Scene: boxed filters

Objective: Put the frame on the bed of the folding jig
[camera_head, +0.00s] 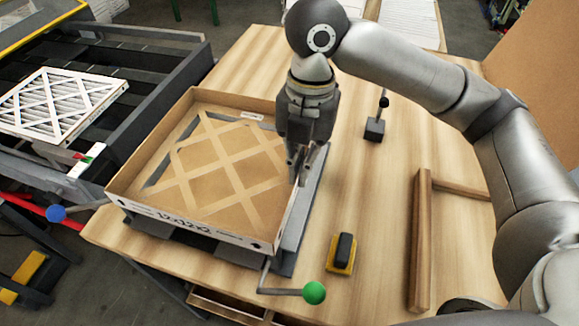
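The frame (215,172) is a shallow brown cardboard tray with raised walls and diagonal lattice straps, marked 12x12x2 on its near wall. It lies over the grey folding jig (311,207), whose edges show at the right and below. I cannot tell whether the frame is fully seated on the bed. My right gripper (298,170) points down at the frame's right wall, its fingertips close together at that wall. Whether they pinch it is unclear. My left gripper is not in view.
The jig has a green-knobbed lever (314,292) in front and a blue knob (56,213) at left. A yellow-black block (342,254), a small dark stand (375,128) and a wooden fence (421,240) are on the table. A pleated filter (62,104) lies on the left conveyor.

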